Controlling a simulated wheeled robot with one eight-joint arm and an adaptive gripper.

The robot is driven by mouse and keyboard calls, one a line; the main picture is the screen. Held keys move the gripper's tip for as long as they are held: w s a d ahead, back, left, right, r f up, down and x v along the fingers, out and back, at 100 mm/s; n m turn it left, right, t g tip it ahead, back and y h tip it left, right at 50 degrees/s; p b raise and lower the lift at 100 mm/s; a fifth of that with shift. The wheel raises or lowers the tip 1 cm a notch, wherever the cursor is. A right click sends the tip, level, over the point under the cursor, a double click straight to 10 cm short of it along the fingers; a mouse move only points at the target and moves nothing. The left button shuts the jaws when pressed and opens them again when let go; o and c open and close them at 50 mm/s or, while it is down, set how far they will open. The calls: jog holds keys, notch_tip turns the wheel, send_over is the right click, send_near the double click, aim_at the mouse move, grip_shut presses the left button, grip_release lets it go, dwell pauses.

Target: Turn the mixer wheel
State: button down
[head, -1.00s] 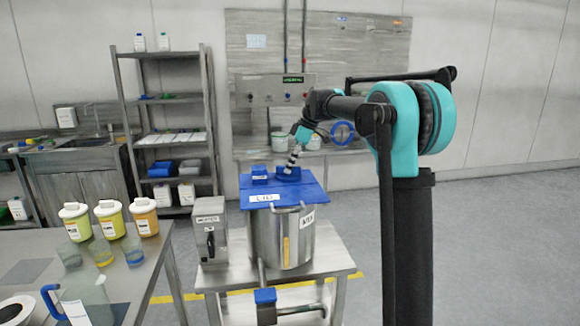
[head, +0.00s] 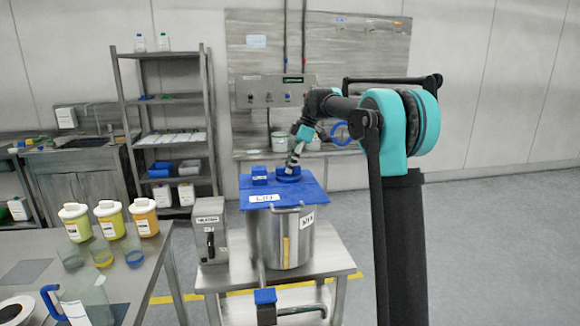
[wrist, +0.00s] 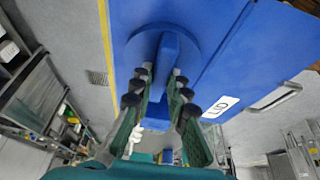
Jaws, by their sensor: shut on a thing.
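The mixer wheel is a round blue disc (head: 289,177) with a raised blue bar, lying on the blue lid (head: 312,196) of a steel pot (head: 270,243). In the wrist view the disc (wrist: 135,52) shows on the blue lid (wrist: 218,25), and its raised bar (wrist: 167,52) runs between my fingers. My gripper (head: 292,166) points down onto the wheel from above. In the wrist view my gripper (wrist: 159,88) is shut on the bar, one finger on each side. The fingers partly hide the bar's near end.
A small blue block (head: 259,175) stands on the lid left of the wheel. A grey control box (head: 210,232) stands left of the pot on the steel table (head: 335,262). Jars and glasses stand on another table (head: 25,271) at left. The floor at right is clear.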

jog(key=c, duration=1.5)
grip_release()
jog(key=v, duration=1.2)
